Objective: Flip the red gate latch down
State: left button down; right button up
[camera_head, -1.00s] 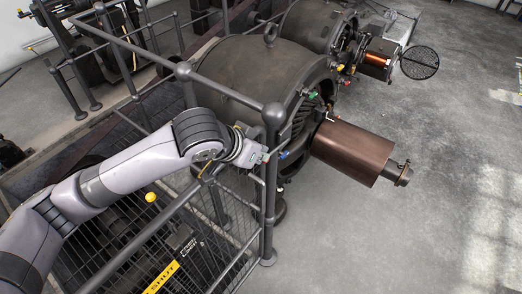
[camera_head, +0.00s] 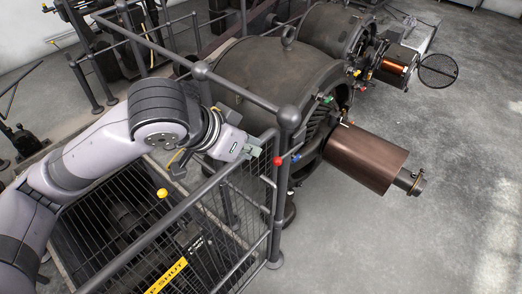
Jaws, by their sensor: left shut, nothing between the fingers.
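The red knob of the gate latch (camera_head: 278,160) shows beside the corner post of the railing. My left gripper (camera_head: 254,150) is just left of the red knob, near the top of the mesh gate. Its fingers are small and partly hidden by its own body; they are shut with nothing between them. A narrow gap seems to separate the fingertips from the knob; contact cannot be told. The latch's lever is too small to make out. My right gripper is out of view.
A blue knob (camera_head: 295,158) sits just right of the red one. The corner post (camera_head: 286,200) and top rail (camera_head: 240,92) stand close to my gripper. A large dynamo (camera_head: 262,65) with a copper-brown cylinder (camera_head: 366,157) is behind. Floor at right is clear.

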aim_at(290, 152)
jog(key=k+l, duration=0.1)
jog(key=k, duration=0.4)
jog(key=k+l, duration=0.1)
jog(key=k, duration=0.4)
